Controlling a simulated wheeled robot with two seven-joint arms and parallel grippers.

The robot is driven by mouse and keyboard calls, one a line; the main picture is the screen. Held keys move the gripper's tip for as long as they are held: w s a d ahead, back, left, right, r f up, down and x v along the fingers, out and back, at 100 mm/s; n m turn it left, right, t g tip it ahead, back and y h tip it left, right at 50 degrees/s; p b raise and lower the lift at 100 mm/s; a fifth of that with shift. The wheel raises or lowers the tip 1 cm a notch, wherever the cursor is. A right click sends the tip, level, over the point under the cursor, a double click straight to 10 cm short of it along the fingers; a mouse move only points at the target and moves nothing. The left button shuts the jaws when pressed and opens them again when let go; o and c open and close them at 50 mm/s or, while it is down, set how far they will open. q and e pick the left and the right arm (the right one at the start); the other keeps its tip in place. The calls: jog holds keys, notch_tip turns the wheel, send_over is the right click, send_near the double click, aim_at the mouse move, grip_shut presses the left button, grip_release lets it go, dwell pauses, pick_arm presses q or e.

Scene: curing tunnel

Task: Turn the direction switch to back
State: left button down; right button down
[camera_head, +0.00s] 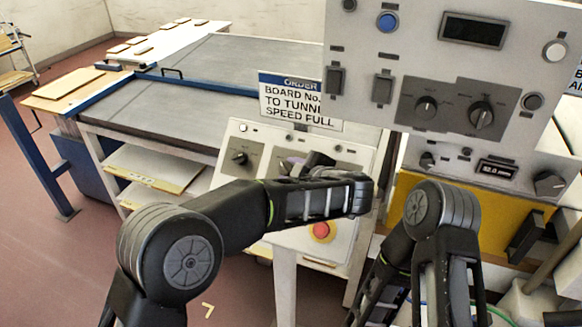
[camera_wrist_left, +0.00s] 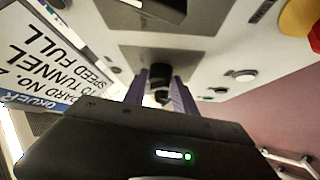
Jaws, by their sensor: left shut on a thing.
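A small sloped white control panel (camera_head: 228,183) stands below the order sign. My left gripper (camera_head: 292,166) reaches over its upper middle, and its purple fingers show in the wrist view (camera_wrist_left: 160,88). They are shut on a dark knob (camera_wrist_left: 160,96) on a grey plate, which I take for the direction switch. The gripper covers most of this knob in the head view, and I cannot read its labels or its pointer position. Another black knob (camera_head: 240,158) sits to the left on the same panel. Only my right arm's links show, at the lower right; its gripper is out of view.
A red stop button (camera_head: 321,231) on yellow sits below my left forearm. A larger panel (camera_head: 350,112) with knobs, switches and a display stands at the upper right. The order sign (camera_head: 302,103) is behind the gripper. A grey-topped conveyor table (camera_head: 150,112) lies at the left.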

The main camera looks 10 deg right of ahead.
pick_arm(q)
jog(key=c, duration=1)
grip_release()
pick_arm(e)
jog(key=shift+r, duration=0.1)
